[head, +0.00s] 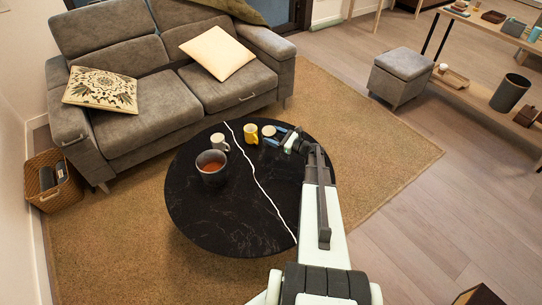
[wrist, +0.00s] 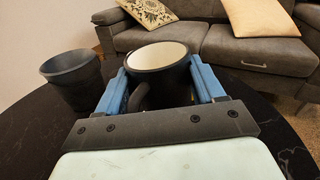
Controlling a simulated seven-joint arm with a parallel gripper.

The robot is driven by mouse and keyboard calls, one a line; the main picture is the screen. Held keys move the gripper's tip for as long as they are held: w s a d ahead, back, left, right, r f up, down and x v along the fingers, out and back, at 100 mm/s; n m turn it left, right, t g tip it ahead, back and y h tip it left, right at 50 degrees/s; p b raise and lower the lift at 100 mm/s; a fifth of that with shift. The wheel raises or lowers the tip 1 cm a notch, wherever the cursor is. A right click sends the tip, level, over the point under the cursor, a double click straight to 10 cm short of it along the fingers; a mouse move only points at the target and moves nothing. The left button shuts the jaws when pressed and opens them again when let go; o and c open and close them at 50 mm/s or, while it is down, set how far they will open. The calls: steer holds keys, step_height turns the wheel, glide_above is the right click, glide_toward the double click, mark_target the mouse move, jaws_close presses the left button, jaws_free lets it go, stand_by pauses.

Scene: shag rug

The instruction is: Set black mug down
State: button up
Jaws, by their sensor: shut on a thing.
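A black mug with a pale inside (head: 268,130) is at my gripper (head: 276,135), over the right back part of the round black table. In the wrist view the black mug (wrist: 158,57) is upright between the two blue fingers of my gripper (wrist: 160,78). The fingers are shut on its sides, and its handle points toward the camera. Its base is hidden, so I cannot tell whether it touches the table.
The round black table (head: 215,225) also bears a yellow mug (head: 251,133), a white mug (head: 219,142) and a dark pot with brownish contents (head: 211,166), all left of my gripper. The table's front is clear. A grey sofa (head: 165,105) stands behind.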

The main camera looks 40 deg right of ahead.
steer(key=shift+w+d+f, duration=0.3)
steer(key=shift+w+d, duration=0.4)
steer(key=shift+d, duration=0.1)
steer(key=shift+w+d+m+h, duration=0.1)
steer(key=shift+d+m+h, duration=0.15)
steer(key=shift+m, duration=0.35)
steer(key=shift+f+m+h, duration=0.2)
steer(key=shift+m+h, duration=0.05)
steer(key=shift+m, duration=0.05)
steer(key=shift+a+f, duration=0.1)
steer(key=shift+f, duration=4.65)
steer(key=shift+f, duration=0.2)
steer(key=o, duration=1.3)
steer(key=shift+c, duration=0.2)
